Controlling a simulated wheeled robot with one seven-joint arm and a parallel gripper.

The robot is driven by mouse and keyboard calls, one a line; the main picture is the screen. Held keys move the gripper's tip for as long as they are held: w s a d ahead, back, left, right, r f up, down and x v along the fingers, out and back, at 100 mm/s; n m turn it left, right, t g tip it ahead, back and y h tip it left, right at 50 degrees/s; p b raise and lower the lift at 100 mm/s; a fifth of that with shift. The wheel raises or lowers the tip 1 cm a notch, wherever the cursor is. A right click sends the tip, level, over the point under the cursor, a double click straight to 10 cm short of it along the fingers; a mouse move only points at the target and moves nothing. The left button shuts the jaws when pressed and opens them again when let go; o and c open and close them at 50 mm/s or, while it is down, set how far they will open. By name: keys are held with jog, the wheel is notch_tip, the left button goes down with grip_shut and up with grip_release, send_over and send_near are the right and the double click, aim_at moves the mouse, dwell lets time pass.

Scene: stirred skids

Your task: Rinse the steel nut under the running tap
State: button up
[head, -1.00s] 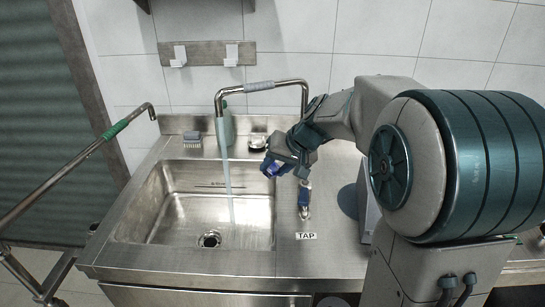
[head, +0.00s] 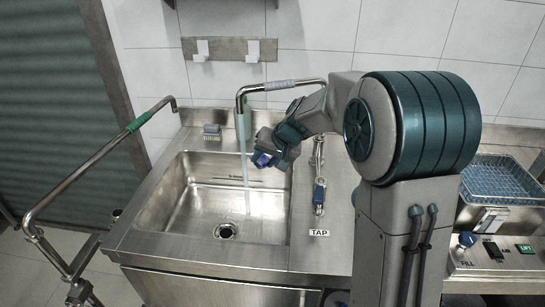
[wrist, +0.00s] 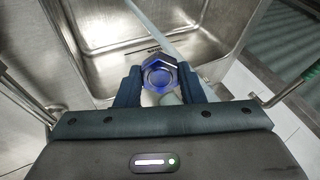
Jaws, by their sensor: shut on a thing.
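The steel nut (wrist: 158,75) is hexagonal with a round centre and looks bluish in the wrist view. It sits between the two fingers of my gripper (wrist: 160,88), which is shut on it. In the head view my gripper (head: 264,160) holds it above the right part of the sink (head: 190,215). The water stream (head: 246,180) falls from the tap spout (head: 240,105) into the basin, close to the left of my fingertips. I cannot tell whether water touches the nut. The tap lever (head: 319,196) stands right of the basin, above a TAP label.
A steel rail with a green band (head: 140,121) stands left of the sink. A blue mesh basket (head: 500,178) and a panel with FILL and LIFT controls (head: 495,250) are at the right. The basin's left side is free.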

jog(key=w+a+f+p, duration=0.1)
jog(key=w+a, duration=0.4)
jog(key=shift+f, duration=0.35)
jog(key=shift+d, duration=0.15)
dwell(0.7)
dwell(0.4)
jog(key=shift+s+a, duration=0.4)
jog(key=shift+w+d+b, duration=0.1)
jog(key=shift+b, duration=0.2)
jog(key=shift+w+d, duration=0.35)
dwell(0.3)
